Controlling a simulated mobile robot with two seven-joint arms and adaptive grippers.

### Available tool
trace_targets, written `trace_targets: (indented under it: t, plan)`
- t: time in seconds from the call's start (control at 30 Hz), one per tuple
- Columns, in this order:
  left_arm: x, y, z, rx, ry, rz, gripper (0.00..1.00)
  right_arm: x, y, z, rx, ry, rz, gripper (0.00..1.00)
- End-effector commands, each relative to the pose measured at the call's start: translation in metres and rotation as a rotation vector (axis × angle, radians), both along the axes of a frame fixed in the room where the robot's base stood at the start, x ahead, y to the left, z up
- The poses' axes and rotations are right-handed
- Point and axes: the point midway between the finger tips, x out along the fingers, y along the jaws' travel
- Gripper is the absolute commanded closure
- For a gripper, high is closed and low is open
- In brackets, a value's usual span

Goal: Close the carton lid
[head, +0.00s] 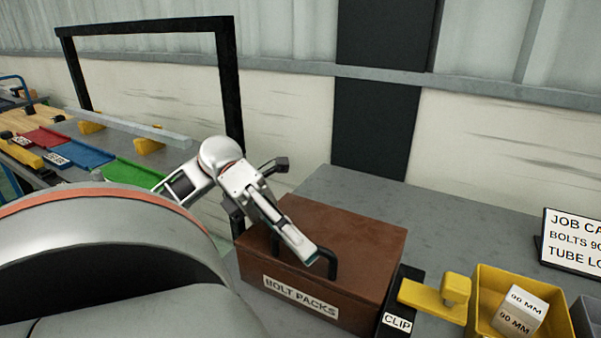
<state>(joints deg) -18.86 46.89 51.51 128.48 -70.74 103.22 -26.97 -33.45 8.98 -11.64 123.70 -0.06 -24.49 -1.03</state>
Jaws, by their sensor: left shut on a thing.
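The carton (301,299) is a brown box with a "BOLT PACKS" label on its front, standing on the grey bench. Its brown lid (362,243) looks flat and level over the box; I see no clear gap along the front edge. A black handle (332,264) stands on the lid, partly hidden by my gripper. My left gripper (306,250) reaches in from the left over the lid and is shut on the handle. Its far finger and the carton's left side are partly hidden. My right gripper is not in view.
Right of the carton are a black "CLIP" holder (397,318) with a yellow clip (436,298), a yellow bin (487,280) holding white "90 MM" blocks (521,310), and a job card (575,240). The bench (455,232) behind is clear. A black frame (150,25) stands behind left.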

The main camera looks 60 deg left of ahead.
Motion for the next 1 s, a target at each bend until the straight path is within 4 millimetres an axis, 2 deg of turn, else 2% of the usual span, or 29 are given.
trace_targets:
  t: [0.03, 0.07, 0.1, 0.4, 0.53, 0.67, 1.0]
  plan:
    - [0.0, 0.0, -0.004, 0.004, 0.008, 0.002, 0.83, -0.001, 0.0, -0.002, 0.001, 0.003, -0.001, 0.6]
    - [0.0, 0.0, -0.004, 0.003, 0.008, 0.001, 0.75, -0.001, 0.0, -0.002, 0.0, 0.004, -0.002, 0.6]
    - [0.0, 0.0, -0.004, 0.003, 0.008, 0.001, 0.74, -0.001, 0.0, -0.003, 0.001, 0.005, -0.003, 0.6]
    - [0.0, 0.0, -0.002, 0.002, 0.004, 0.001, 0.74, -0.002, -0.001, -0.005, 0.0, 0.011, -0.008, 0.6]
    - [0.0, 0.008, -0.001, 0.003, 0.004, 0.002, 0.74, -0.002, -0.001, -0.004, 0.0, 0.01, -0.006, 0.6]
    - [-0.003, 0.027, 0.003, 0.002, 0.007, 0.004, 0.74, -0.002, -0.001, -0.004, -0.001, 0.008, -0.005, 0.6]
    - [-0.013, 0.092, 0.015, 0.002, 0.007, 0.003, 0.74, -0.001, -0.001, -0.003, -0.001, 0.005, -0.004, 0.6]
